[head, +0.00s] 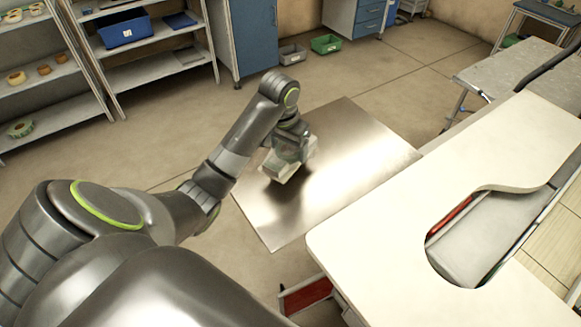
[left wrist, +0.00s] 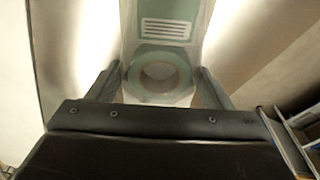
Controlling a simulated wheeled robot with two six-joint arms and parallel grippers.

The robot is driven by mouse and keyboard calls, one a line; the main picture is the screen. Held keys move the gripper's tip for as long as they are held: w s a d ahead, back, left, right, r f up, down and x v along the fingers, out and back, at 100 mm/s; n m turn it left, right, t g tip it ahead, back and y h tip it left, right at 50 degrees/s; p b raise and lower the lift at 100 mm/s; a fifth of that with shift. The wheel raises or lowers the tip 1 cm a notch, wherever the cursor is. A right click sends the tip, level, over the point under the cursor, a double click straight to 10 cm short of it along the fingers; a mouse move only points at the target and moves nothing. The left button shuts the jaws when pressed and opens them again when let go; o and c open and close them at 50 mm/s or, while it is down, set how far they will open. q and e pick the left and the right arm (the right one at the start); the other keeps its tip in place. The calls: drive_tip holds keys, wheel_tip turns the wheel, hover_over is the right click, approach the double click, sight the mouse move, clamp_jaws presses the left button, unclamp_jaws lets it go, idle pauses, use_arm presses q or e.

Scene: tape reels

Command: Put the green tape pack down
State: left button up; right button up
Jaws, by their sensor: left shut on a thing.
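My left gripper (head: 290,150) is shut on the green tape pack (head: 282,168), over the left part of a shiny metal tabletop (head: 350,160). In the left wrist view the pack (left wrist: 172,12) shows a pale green ring of tape and a green card with a white label, between the two fingers of my left gripper (left wrist: 160,86). The gripper hides part of the pack in the head view. I cannot tell whether the pack touches the metal top or hangs just above it. My right gripper is not in view.
A white worktop (head: 400,235) with a curved cutout stands right of the metal top. Shelves at the left hold a blue bin (head: 123,30), tape rolls and a green reel (head: 20,128). A green bin (head: 326,44) stands on the floor. The metal top's right part is clear.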

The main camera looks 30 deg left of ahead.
sight(287, 151)
use_arm(q)
drive_tip(key=shift+f, duration=2.75)
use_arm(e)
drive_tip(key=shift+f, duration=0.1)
use_arm(q)
drive_tip(key=o, duration=1.1)
drive_tip(key=shift+f, duration=0.1)
drive_tip(key=shift+c, duration=0.2)
drive_tip(key=shift+r, duration=0.5)
drive_tip(key=r, duration=0.3)
drive_tip(key=shift+s+r, duration=0.25)
drive_tip(key=r+p, duration=0.3)
drive_tip(key=s+r+p, duration=0.1)
drive_tip(key=r+p, duration=0.1)
drive_tip(key=shift+r+p, duration=0.35)
drive_tip(key=shift+s+r+p, duration=0.15)
drive_tip(key=shift+r+p, duration=0.85)
drive_tip(key=shift+p, duration=0.1)
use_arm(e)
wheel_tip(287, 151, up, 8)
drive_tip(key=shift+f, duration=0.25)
use_arm(q)
drive_tip(key=shift+f, duration=0.1)
